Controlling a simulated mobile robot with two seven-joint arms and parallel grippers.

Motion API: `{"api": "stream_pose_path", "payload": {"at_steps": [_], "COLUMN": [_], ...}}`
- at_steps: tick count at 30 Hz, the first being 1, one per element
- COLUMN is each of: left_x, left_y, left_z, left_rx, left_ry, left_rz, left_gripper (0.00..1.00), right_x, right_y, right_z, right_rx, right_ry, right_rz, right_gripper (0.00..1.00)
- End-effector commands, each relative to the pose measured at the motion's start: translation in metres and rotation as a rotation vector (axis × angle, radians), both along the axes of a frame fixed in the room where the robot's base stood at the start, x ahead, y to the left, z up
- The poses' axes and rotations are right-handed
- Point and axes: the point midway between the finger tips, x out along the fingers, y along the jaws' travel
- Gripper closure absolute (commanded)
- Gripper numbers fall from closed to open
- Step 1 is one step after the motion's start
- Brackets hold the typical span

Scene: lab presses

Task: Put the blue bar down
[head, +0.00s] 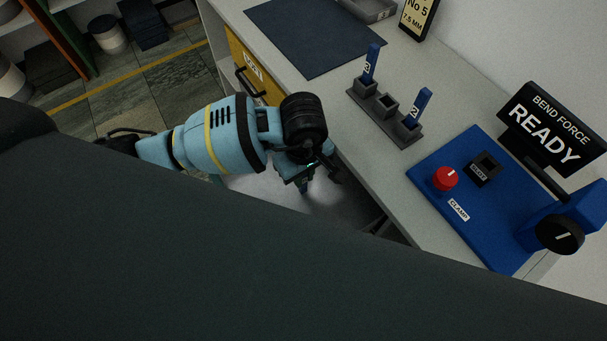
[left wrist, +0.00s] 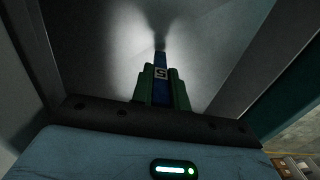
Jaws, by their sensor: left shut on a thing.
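My left gripper (head: 305,183) is low at the cabinet front, left of the worktop. In the left wrist view it is shut on a blue bar (left wrist: 160,92) with a pale label that reads like a 5 or S. The green fingers sit on both sides of the bar. The bar points away from the gripper toward a grey surface (left wrist: 110,50) between walls. I cannot tell whether its far end touches that surface. In the head view the held bar is mostly hidden by the gripper. My right gripper is not in view.
A grey rack (head: 408,132) holds two upright blue bars (head: 369,66) (head: 420,104), with an empty socket (head: 387,105) between them. A dark mat (head: 315,35) lies behind.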

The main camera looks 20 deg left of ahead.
Motion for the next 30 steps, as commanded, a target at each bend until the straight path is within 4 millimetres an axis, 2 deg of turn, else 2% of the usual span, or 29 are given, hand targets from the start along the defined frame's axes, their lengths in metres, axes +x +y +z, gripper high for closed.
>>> {"api": "stream_pose_path", "payload": {"at_steps": [3,14,15,19,30], "left_x": [-0.0003,0.0001,0.0001,0.0003,0.0002], "left_y": [0.0000,0.0000,0.0000,0.0000,-0.0001], "left_z": [-0.0107,-0.0143,-0.0142,-0.0135,-0.0091], "left_rx": [0.000,0.000,0.000,0.000,0.000], "left_ry": [0.000,-0.001,-0.001,-0.001,-0.002], "left_rz": [0.000,0.000,0.000,0.000,-0.001], "left_gripper": [1.00,1.00,0.82,0.65,0.62], "right_x": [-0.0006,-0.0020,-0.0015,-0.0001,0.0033], "right_y": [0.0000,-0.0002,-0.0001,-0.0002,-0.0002], "right_z": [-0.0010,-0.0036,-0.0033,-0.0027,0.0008], "right_rx": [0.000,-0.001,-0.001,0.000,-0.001], "right_ry": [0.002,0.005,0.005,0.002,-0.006], "right_rz": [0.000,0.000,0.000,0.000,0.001], "right_gripper": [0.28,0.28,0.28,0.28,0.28]}}
